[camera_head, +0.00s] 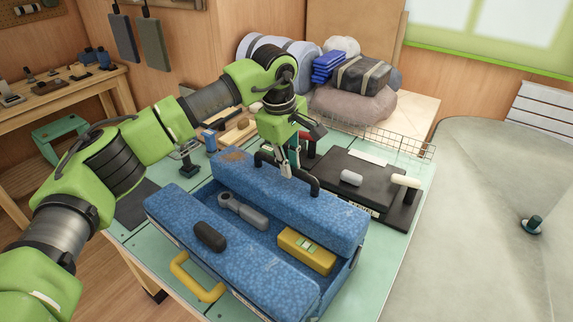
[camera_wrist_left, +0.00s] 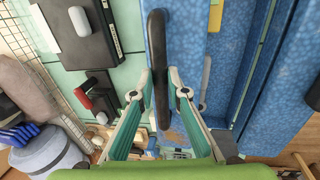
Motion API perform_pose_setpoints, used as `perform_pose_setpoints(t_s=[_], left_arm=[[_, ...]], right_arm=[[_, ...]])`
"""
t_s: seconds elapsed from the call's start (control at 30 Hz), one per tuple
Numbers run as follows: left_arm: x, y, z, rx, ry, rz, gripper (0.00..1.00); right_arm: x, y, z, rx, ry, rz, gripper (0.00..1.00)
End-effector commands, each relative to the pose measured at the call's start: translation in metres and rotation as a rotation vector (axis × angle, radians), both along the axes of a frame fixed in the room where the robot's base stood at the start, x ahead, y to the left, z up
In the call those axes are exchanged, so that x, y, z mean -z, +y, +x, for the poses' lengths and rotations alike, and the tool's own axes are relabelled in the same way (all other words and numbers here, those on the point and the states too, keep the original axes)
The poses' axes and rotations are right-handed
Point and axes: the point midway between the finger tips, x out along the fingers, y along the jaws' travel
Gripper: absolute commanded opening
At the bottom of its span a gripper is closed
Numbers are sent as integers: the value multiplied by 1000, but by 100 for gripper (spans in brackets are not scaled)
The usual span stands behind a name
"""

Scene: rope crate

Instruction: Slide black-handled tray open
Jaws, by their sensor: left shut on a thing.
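A blue speckled toolbox (camera_head: 165,222) stands on the green-topped table. Its far tray (camera_head: 325,222) carries the black handle (camera_head: 313,187), an arched bar along its far edge. My left gripper (camera_head: 287,172) reaches down from above and is shut on the black handle. In the left wrist view the fingers (camera_wrist_left: 160,88) close on both sides of the handle (camera_wrist_left: 157,38), with the blue tray (camera_wrist_left: 190,40) beside it. The tray is apart from the front lid, and the interior shows between them. My right gripper is not in view.
A grey tool (camera_head: 243,211) and a yellow level (camera_head: 306,251) lie between the blue halves. A yellow handle (camera_head: 192,280) is on the front side. A black case (camera_head: 345,170) stands close behind at the right, before a wire rack (camera_head: 385,140).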

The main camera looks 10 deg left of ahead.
Motion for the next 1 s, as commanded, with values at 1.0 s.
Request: perform_pose_setpoints(t_s=[1.0], left_arm=[[-3,-41,78,2,-11,-5,0]], right_arm=[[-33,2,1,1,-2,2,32]])
